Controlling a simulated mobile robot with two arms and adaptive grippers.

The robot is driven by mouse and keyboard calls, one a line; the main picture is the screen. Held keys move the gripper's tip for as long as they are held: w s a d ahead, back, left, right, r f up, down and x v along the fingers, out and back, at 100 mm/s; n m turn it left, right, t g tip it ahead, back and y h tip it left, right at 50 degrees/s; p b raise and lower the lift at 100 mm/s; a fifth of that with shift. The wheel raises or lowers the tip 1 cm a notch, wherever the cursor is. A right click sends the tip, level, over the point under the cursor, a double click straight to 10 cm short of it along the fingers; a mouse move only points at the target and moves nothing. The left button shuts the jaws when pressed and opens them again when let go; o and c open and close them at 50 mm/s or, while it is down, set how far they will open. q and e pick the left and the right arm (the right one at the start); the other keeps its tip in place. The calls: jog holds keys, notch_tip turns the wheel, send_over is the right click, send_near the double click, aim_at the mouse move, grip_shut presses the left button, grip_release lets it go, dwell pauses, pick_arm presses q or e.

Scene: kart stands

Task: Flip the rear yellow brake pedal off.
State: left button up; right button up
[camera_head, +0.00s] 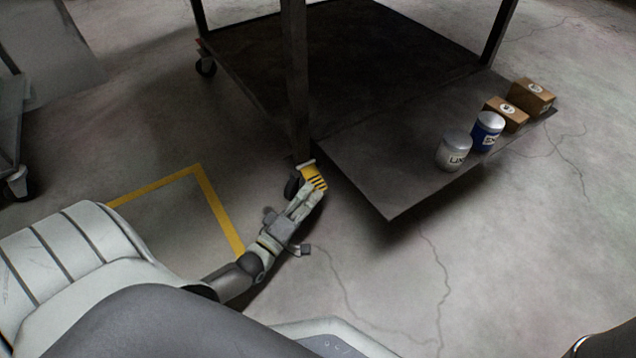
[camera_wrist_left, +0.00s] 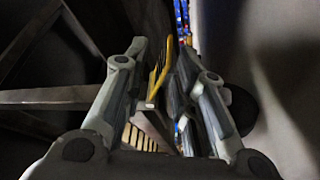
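The rear brake pedal (camera_head: 314,178), yellow with black stripes, sits over a caster wheel at the near corner of the dark kart stand. My left gripper (camera_head: 305,199) reaches it from the lower left and covers its near part. In the left wrist view the fingers (camera_wrist_left: 163,85) are close together at the tips, with a yellow edge of the pedal (camera_wrist_left: 158,76) between them. A dark gap shows beside that edge, and I cannot tell whether both fingers press on it. My right gripper is not in view.
The kart's post (camera_head: 296,90) rises just behind the pedal. A low side shelf (camera_head: 390,187) to the right bears a white can (camera_head: 454,151), a blue can (camera_head: 486,132) and two cardboard boxes (camera_head: 531,96). Yellow floor tape (camera_head: 215,205) lies left; the floor there is clear.

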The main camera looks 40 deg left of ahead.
aim_at(318, 186)
pick_arm(q)
jog(key=w+b, duration=0.1)
jog(key=w, duration=0.2)
jog(key=shift+w+d+r, duration=0.1)
jog(key=shift+w+r, duration=0.05)
jog(key=shift+w, duration=0.2)
jog(key=shift+w+r+b, duration=0.15)
jog(key=shift+w+b, duration=0.15)
jog(key=shift+w, duration=0.05)
grip_shut()
